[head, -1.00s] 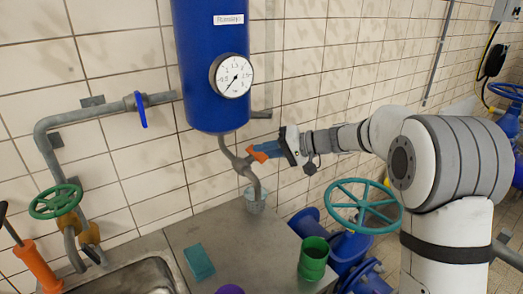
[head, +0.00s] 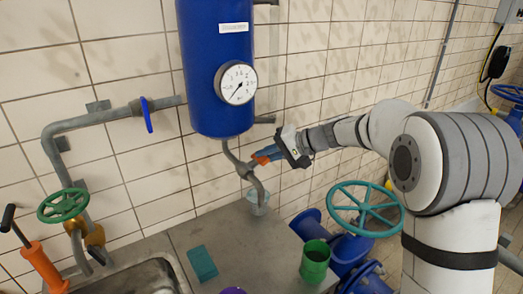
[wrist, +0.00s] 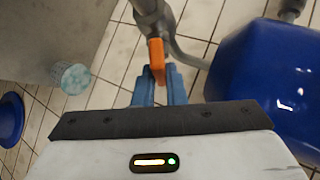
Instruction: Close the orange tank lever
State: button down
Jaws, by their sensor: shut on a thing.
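The orange lever (head: 261,160) sits on the grey outlet pipe (head: 232,158) below the blue tank (head: 215,70). In the wrist view the lever (wrist: 156,54) points from the pipe's valve body towards my gripper. My gripper (head: 268,155) reaches in from the right, its blue fingers shut on the lever's free end. The wrist view shows the fingers (wrist: 158,80) on both sides of the orange tip. The tip is partly hidden between them. The tank (wrist: 262,80) also shows at the right of the wrist view.
A light cup (head: 257,203) stands under the pipe's mouth on the grey counter (head: 222,232). A teal block (head: 201,263) and a green cup (head: 315,262) are on the counter. A teal handwheel (head: 365,207) stands below my arm. A gauge (head: 238,83) is on the tank.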

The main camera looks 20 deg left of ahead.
jog(key=shift+w+a+r+m+g+h+p, duration=0.1)
jog(key=shift+r+m+g+h+p, duration=0.1)
jog(key=shift+m+h+p, duration=0.95)
jog(key=shift+w+a+r+m+g+h+p, duration=0.15)
jog(key=shift+r+m+h+p, duration=0.1)
jog(key=shift+m+h+p, duration=0.9)
jog(key=shift+s+a+r+m+g+h+p, duration=0.1)
jog(key=shift+r+m+g+h+p, duration=0.1)
jog(key=shift+m+h+p, duration=0.95)
jog(key=shift+r, duration=0.15)
jog(key=c, duration=1.6)
grip_release()
jog(key=shift+d, duration=0.1)
jog(key=shift+c, duration=0.2)
jog(key=shift+o, duration=0.8)
jog(key=shift+f, duration=0.2)
jog(key=b+v, duration=0.1)
jog(key=v, duration=0.6)
jog(key=shift+d+r+b, duration=0.25)
jog(key=shift+r+b, duration=0.05)
jog(key=shift+o, duration=0.2)
